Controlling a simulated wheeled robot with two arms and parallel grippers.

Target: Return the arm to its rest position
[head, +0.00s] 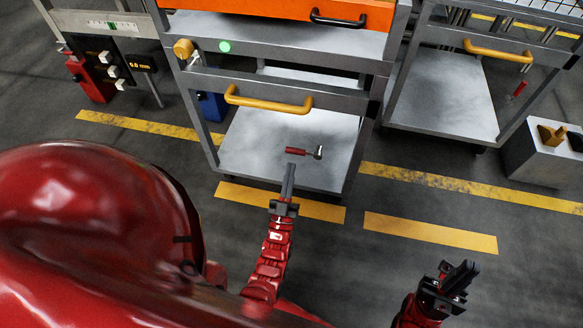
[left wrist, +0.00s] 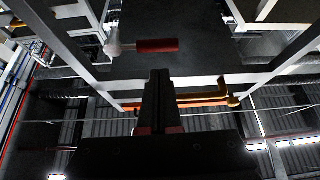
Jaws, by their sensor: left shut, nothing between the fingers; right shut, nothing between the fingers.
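My left gripper (head: 289,172) is shut and empty, reaching up from the bottom centre of the head view. Its tips overlap the near part of the grey cart's lower shelf (head: 250,150) in the picture; the gap between them is hard to judge. The shut fingers also show in the left wrist view (left wrist: 160,80). A red-handled tool with a metal head (head: 300,152) lies on that shelf, just beyond the fingertips, apart from them. It also shows in the left wrist view (left wrist: 155,46). My right gripper (head: 462,272) is shut and empty above the floor at lower right.
The cart has a yellow handle (head: 268,102) above the lower shelf and an orange drawer (head: 290,12) above that. A second cart (head: 450,100) stands to the right, with a grey box (head: 545,150) beside it. Yellow floor stripes (head: 430,232) cross open floor.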

